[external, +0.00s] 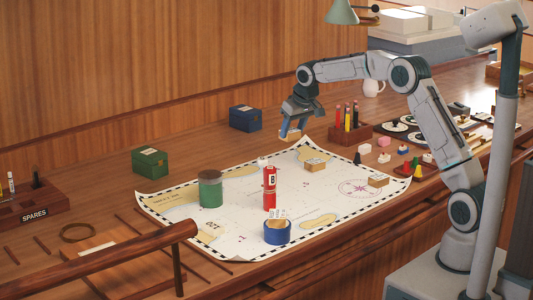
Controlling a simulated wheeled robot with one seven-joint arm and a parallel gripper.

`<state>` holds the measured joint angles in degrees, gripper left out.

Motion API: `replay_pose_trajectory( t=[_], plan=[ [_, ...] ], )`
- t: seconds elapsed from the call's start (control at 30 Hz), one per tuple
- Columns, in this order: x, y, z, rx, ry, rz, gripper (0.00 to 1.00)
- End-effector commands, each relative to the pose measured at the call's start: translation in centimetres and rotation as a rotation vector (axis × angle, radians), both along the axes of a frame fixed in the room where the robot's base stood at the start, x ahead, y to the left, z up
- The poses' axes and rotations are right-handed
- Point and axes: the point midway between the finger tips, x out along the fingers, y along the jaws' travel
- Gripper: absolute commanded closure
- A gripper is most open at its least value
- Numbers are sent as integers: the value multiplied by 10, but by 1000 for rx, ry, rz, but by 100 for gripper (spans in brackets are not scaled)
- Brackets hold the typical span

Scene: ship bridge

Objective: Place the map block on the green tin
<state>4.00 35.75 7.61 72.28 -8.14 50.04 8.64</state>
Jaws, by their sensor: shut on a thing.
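My gripper (292,131) is held in the air above the back of the chart and is shut on a small block (291,136) with tan and pale-blue faces, which looks like the map block. The fingers partly hide it, and its markings are too small to read. The green tin (210,190), a round can with a greyish top, stands upright on the left part of the chart, to the left of and below my gripper in the picture. Its top looks bare.
On the chart (240,230) stand a red cylinder (270,188), a blue round container (277,232) and two small tan blocks (316,164) (378,180). A green box (150,163) and a blue box (245,118) stand behind. A pencil holder (347,133) is right of my gripper.

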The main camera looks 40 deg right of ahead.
Motion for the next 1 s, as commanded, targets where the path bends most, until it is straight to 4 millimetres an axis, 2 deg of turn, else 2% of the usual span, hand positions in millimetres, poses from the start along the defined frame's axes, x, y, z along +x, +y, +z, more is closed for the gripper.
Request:
replay_pose_trajectory(
  t=[0.17, 0.3, 0.4, 0.5, 0.6, 0.77, 1.0],
  plan=[
    [1, 56, 25, -2, -4, 117, 72],
    [-5, 114, 52, -3, -3, 245, 72],
    [-13, 149, 68, -1, -3, 328, 72],
    [-20, 174, 81, -2, -3, 392, 72],
    [-26, 191, 88, 0, -3, 432, 72],
    [-27, 214, 84, 0, 1, 456, 72],
    [-20, 267, 53, -1, 1, 456, 72]
  ],
)
